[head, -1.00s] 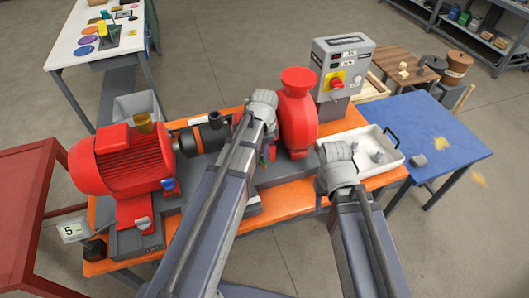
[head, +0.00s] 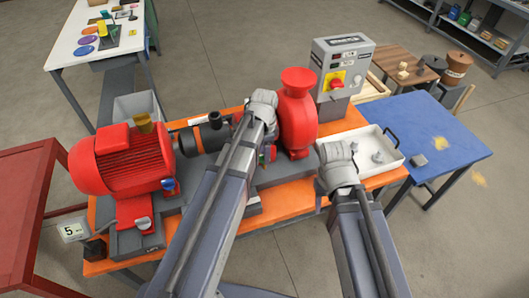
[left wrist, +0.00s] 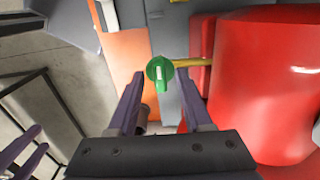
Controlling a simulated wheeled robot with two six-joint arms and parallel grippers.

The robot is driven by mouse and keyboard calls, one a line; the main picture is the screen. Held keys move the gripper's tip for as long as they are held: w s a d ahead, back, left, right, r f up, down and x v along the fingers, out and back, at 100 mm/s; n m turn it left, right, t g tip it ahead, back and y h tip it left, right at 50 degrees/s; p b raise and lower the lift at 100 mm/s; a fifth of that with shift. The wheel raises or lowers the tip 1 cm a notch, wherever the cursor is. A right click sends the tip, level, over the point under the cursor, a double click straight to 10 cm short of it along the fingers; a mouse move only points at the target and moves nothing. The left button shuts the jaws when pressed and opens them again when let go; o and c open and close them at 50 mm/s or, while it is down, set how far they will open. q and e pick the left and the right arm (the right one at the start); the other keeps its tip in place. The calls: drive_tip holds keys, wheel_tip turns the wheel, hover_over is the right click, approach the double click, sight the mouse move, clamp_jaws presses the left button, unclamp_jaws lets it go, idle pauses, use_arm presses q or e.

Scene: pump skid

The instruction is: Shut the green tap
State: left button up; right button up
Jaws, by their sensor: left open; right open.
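The green tap (left wrist: 159,70) shows in the left wrist view as a round knob with a pale-marked handle, beside a yellow pipe (left wrist: 190,63) that runs right to the red pump casing (left wrist: 262,80). My left gripper (left wrist: 161,79) is open, with one purple finger on each side of the tap in the picture. I cannot tell whether the fingers touch it. In the head view my left arm hides most of that spot next to the red pump (head: 297,120). My right gripper's purple fingers (left wrist: 30,150) appear apart and empty at the lower left of the left wrist view.
A red motor (head: 122,160) stands left of the pump on the orange bench (head: 285,211). A control box (head: 343,65) stands behind, right of the pump. A white tray (head: 388,163) with small grey parts lies right. The blue table (head: 440,125) is mostly clear.

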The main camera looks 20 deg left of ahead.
use_arm(q)
drive_tip(key=shift+r+p, duration=3.8)
drive_tip(key=shift+r, duration=0.1)
drive_tip(key=shift+f, duration=0.1)
drive_tip(key=shift+s+d+f, duration=0.1)
drive_tip(key=shift+s+f, duration=0.05)
drive_tip(key=s+d+f+n+b, duration=0.3)
drive_tip(key=s+d+f+b, duration=0.2)
drive_tip(key=s+b, duration=0.1)
drive_tip(key=s+d+f+n+y+b, duration=0.1)
drive_tip(key=s+d+f+n+b, duration=0.3)
drive_tip(key=s, duration=0.4)
wheel_tip(320, 180, down, 3)
drive_tip(key=shift+s+d+r+n+b, duration=0.2)
drive_tip(key=shift+d+n+b, duration=0.1)
drive_tip(key=shift+d+b, duration=0.65)
